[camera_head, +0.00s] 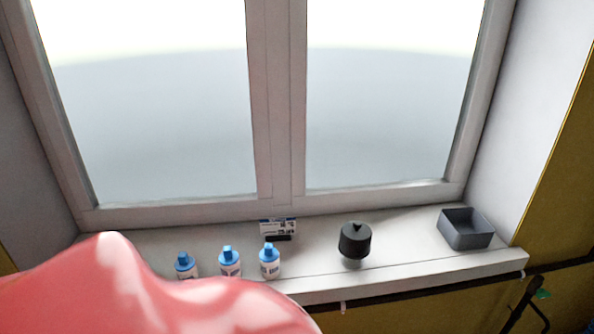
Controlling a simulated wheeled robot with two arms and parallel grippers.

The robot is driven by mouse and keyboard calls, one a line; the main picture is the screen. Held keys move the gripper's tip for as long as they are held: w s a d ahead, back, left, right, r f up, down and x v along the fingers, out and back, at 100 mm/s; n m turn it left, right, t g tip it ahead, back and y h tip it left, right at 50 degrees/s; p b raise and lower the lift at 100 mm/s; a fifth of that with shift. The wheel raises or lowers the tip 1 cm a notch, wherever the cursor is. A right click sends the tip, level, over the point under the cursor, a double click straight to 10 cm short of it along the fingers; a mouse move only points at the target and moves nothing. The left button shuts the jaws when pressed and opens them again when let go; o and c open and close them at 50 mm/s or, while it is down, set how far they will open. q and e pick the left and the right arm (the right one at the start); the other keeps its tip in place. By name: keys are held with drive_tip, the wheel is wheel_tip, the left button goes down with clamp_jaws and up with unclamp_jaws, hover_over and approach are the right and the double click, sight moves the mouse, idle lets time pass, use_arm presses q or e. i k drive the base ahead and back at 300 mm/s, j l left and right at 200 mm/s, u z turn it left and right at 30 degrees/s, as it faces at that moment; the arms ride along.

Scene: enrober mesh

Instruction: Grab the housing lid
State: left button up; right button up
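A black round lid-like part (355,240) with a small notch or mark on top sits on the window sill, right of centre. Neither of my grippers can be made out in the head view.
Several white bottles with blue caps (229,262) stand left on the sill (410,258). A small labelled box (278,228) is behind them. A grey open bin (466,229) stands right. A large glossy red shape (150,295) blocks the lower left. Sill beside the lid is clear.

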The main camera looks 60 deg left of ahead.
sight(355, 236)
drive_tip(key=u, duration=1.55)
